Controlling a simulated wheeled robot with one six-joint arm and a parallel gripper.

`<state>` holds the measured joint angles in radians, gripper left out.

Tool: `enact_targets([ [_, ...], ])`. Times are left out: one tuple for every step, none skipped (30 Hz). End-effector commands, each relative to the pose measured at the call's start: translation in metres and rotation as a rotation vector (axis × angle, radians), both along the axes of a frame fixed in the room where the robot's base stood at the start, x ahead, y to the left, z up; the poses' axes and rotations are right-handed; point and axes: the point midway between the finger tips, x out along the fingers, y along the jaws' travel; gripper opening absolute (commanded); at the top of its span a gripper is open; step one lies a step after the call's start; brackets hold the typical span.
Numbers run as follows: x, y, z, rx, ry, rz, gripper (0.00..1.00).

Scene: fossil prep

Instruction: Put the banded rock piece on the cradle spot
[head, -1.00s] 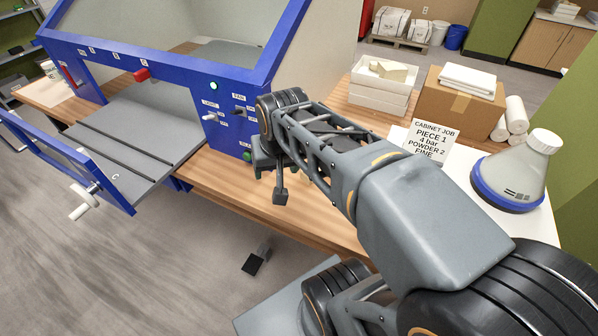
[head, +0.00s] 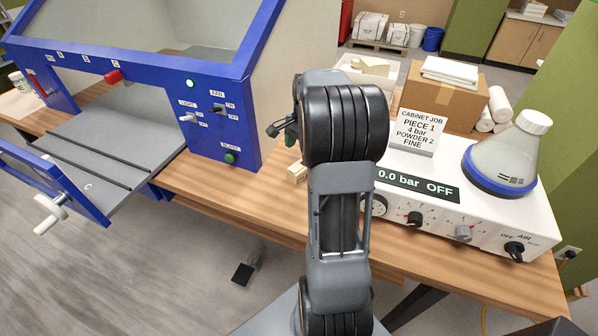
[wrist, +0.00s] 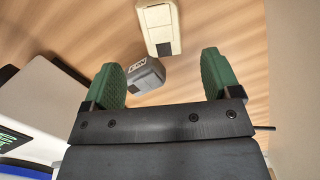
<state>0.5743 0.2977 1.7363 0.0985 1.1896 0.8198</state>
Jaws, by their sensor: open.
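My gripper (wrist: 161,72) is open, with its two green fingers apart and nothing between them in its grip. In the head view it is mostly hidden behind my own arm above the wooden bench. A small beige block (wrist: 160,28) with dark square patches lies on the bench beyond the fingertips; it also shows in the head view (head: 297,171). A grey block (wrist: 146,75) with a small lettered label lies beside it, seen between the fingers. I cannot tell whether either is the banded rock piece. I cannot make out the cradle spot.
The blue blasting cabinet (head: 215,85) stands left with its side door (head: 60,190) swung open and a grey slotted shelf. A white control unit (head: 480,215) reading 0.0 bar OFF carries a flask (head: 505,155) and job card (head: 419,130). A cardboard box (head: 440,97) stands behind.

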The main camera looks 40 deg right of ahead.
Motion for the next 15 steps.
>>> enact_targets([
  [0.0,0.001,-0.007,0.002,0.002,0.001,0.83],
  [0.0,0.002,-0.011,0.002,0.002,0.001,0.83],
  [0.0,0.002,-0.015,0.001,0.001,0.001,0.83],
  [0.0,0.002,-0.018,0.002,0.001,0.001,0.83],
  [0.0,0.003,-0.02,0.001,0.001,0.002,0.83],
  [0.0,0.003,-0.022,0.001,0.0,0.002,0.83],
  [0.0,0.003,-0.024,0.0,0.0,0.002,0.83],
  [0.0,0.003,-0.024,0.0,0.0,0.002,0.83],
  [0.0,0.003,-0.026,0.0,0.0,0.002,0.83],
  [0.0,0.004,-0.027,0.001,0.0,0.002,0.83],
  [0.0,0.004,-0.029,0.001,0.001,0.002,0.83],
  [0.0,0.004,-0.033,0.001,0.001,0.002,0.83],
  [0.0,0.005,-0.037,0.002,0.002,0.003,0.83],
  [0.0,0.006,-0.041,0.003,0.003,0.003,0.83],
  [0.0,0.006,-0.047,0.003,0.003,0.003,0.83],
])
